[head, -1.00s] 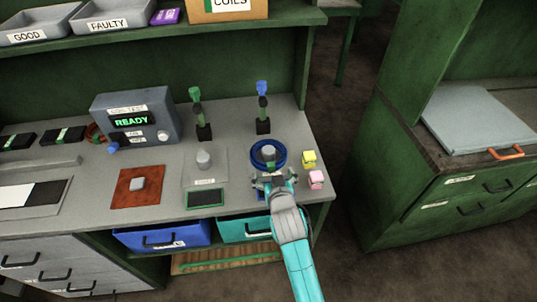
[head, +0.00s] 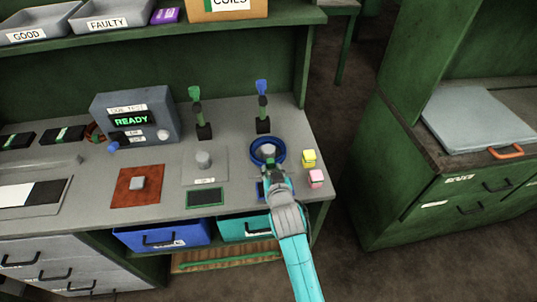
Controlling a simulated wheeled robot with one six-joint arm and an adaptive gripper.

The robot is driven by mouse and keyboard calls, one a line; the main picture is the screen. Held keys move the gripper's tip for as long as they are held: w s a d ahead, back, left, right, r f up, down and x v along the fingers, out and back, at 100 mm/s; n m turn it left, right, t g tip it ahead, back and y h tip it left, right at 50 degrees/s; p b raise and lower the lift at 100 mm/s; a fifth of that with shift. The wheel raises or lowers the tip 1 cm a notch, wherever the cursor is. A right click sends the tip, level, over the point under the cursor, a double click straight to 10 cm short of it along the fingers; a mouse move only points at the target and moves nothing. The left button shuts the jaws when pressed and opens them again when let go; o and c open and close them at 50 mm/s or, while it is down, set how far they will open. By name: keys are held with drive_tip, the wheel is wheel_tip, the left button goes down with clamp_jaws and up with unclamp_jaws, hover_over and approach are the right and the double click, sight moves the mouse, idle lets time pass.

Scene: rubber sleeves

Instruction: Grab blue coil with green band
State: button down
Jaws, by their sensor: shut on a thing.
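The blue coil (head: 281,151) is a ring around a short grey post (head: 268,150) at the right of the bench. My gripper (head: 269,168) is at the coil's near side, with its fingers shut on the rim. The green band is not clear now; my fingers cover that near part of the coil. I cannot tell whether the coil is lifted off its base.
A yellow block (head: 309,158) and a pink block (head: 316,178) sit close to the right. Two upright probes, green-topped (head: 196,97) and blue-topped (head: 262,92), stand behind. A grey tester (head: 135,115) reads READY. An empty grey post (head: 204,159) stands left.

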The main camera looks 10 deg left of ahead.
drive_tip(key=shift+r, duration=0.1)
wheel_tip(320, 180, up, 10)
idle(0.5)
drive_tip(key=shift+c, duration=1.9)
unclamp_jaws()
